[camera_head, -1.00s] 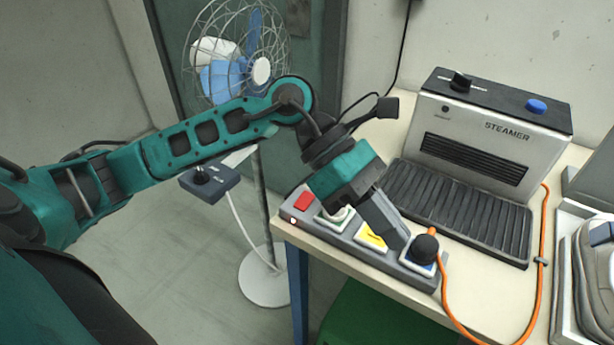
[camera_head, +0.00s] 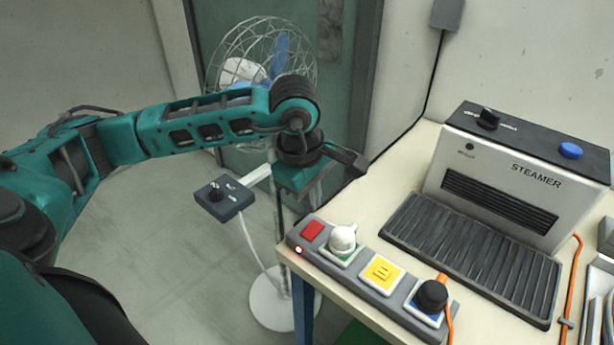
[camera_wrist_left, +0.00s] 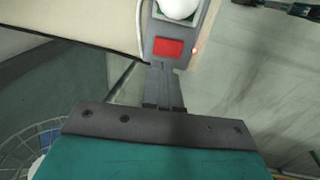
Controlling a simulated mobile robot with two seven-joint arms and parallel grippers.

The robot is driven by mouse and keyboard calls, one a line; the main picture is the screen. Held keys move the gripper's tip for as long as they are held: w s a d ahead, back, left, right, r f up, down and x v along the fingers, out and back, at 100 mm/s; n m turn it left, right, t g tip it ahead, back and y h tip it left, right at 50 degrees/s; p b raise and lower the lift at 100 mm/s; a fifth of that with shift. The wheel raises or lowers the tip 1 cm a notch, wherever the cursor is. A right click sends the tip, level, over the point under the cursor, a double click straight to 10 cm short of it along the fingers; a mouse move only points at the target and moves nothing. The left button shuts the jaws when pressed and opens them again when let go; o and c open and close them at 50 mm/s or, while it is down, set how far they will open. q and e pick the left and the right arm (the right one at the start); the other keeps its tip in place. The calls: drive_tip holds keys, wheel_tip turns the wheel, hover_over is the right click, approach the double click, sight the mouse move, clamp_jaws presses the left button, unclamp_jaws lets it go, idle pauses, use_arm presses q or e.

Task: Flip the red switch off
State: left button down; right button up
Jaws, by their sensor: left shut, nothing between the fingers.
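The red switch (camera_head: 312,230) sits at the left end of a grey power strip (camera_head: 407,289) on the table edge. A small light (camera_head: 298,249) beside it glows. My left gripper (camera_head: 317,196) is shut and empty, its fingers pointing down just behind the switch end of the strip. In the left wrist view, the shut fingertips (camera_wrist_left: 163,66) appear right by the red switch (camera_wrist_left: 168,48); I cannot tell whether they touch it. My right gripper is not in view.
A white plug (camera_head: 342,238) sits in the green socket beside the switch. The yellow socket (camera_head: 381,273) is empty. A black plug (camera_head: 432,296) with an orange cord is in the blue socket. The steamer (camera_head: 497,190) stands behind. A fan (camera_head: 272,312) stands left of the table.

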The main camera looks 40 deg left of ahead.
sight(315, 225)
use_arm(q)
drive_tip(key=shift+w+f, duration=0.15)
drive_tip(key=shift+f, duration=0.75)
drive_tip(key=shift+w+f, duration=0.2)
drive_tip(key=shift+f, duration=0.7)
drive_tip(key=shift+w+f, duration=0.15)
drive_tip(key=shift+f, duration=0.75)
